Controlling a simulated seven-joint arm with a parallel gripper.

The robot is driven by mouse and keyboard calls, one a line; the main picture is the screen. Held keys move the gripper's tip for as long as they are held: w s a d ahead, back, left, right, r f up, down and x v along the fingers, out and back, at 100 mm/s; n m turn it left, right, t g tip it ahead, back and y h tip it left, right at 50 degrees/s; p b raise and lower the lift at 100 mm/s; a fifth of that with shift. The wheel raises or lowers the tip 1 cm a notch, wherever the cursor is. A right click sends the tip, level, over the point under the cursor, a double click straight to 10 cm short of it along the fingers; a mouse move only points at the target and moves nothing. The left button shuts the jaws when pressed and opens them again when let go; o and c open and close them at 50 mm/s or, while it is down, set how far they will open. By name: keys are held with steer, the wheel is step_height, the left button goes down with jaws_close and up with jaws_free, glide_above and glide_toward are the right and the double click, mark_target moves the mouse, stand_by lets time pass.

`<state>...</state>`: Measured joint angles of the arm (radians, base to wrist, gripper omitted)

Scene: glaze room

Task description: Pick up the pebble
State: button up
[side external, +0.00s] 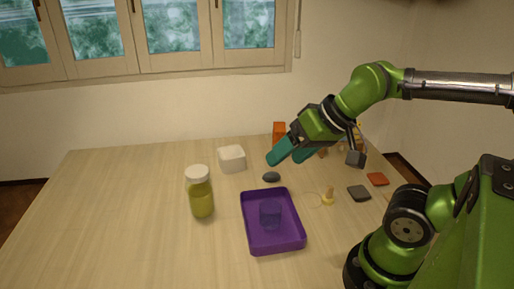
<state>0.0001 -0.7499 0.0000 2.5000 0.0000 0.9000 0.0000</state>
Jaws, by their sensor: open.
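The pebble (271,177) is a small dark grey, smooth oval lying on the pale wooden table, just behind the purple tray. The fingertips are above and slightly right of the pebble in the picture. How far apart they are in height cannot be told.
A purple tray (247,226) holds a bluish clear cup (270,214). A jar (201,197) with a white lid stands left, a white block (232,159) behind. An orange block (279,133), yellow piece (328,196), dark tile (359,193) and red tile (377,179) lie rightward. The table's left is clear.

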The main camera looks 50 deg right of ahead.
mark_target(274, 173)
steer(key=w+d+f+n+g, duration=0.1)
steer(key=w+d+f+n, duration=0.25)
steer(key=d, duration=0.45)
steer(key=w+d+f+n+g+y, duration=0.1)
steer(key=w+d+f+n+g, duration=0.25)
steer(key=d, duration=0.55)
steer(key=w+d+f+n+t, duration=0.1)
steer(key=w+d+f+n, duration=0.1)
steer(key=w+d+n, duration=0.35)
steer(key=shift+g, duration=0.25)
steer(key=f, duration=0.3)
steer(key=w+f, duration=0.1)
steer(key=f, duration=0.6)
steer(key=shift+w+a+f, duration=0.25)
steer(key=shift+w+f, duration=0.05)
steer(key=shift+f, duration=0.05)
steer(key=x, duration=0.5)
steer(key=shift+a+r, duration=0.1)
steer(key=shift+a, duration=0.25)
